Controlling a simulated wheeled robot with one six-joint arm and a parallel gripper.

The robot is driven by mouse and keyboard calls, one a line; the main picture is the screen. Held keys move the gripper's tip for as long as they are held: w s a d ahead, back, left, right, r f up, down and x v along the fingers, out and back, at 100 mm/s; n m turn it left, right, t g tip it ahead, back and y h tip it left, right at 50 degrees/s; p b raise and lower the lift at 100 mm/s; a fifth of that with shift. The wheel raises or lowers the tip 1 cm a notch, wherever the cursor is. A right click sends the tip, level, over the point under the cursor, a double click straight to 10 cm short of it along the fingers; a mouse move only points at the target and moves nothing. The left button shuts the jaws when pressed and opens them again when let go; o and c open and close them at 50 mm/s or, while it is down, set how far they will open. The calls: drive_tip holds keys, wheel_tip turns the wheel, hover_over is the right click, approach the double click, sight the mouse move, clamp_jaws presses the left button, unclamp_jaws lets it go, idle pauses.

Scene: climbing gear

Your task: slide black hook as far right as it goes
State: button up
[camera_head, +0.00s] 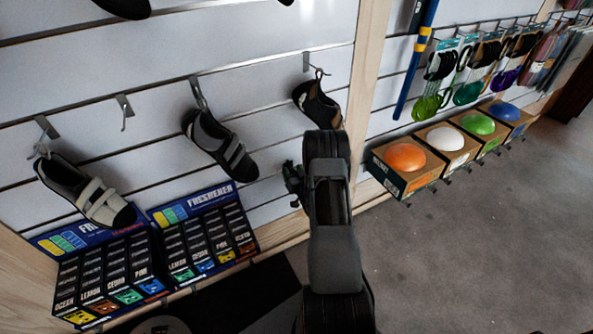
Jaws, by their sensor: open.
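Several hooks sit on the white slatted wall. One bare hook (124,106) hangs empty at the left and looks grey. The other hooks, at the far left (45,127), in the middle (196,84) and at the right (310,64), each carry a climbing shoe. I cannot tell from their colour which hook is the black one. My gripper (292,184) is small and dark, left of my arm and below the right shoe. It is open, appears empty and is apart from the hooks in the picture. My arm hides part of the wall.
Shoes hang at the left (84,190), middle (217,143) and right (316,103). Freshener boxes (90,275) stand below. A wooden post (352,75) bounds the panel's right side. Boxed coloured holds (405,157) stand beyond it. Grey floor (480,250) is clear at right.

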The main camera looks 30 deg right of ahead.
drive_tip(key=shift+c, duration=0.3)
clamp_jaws()
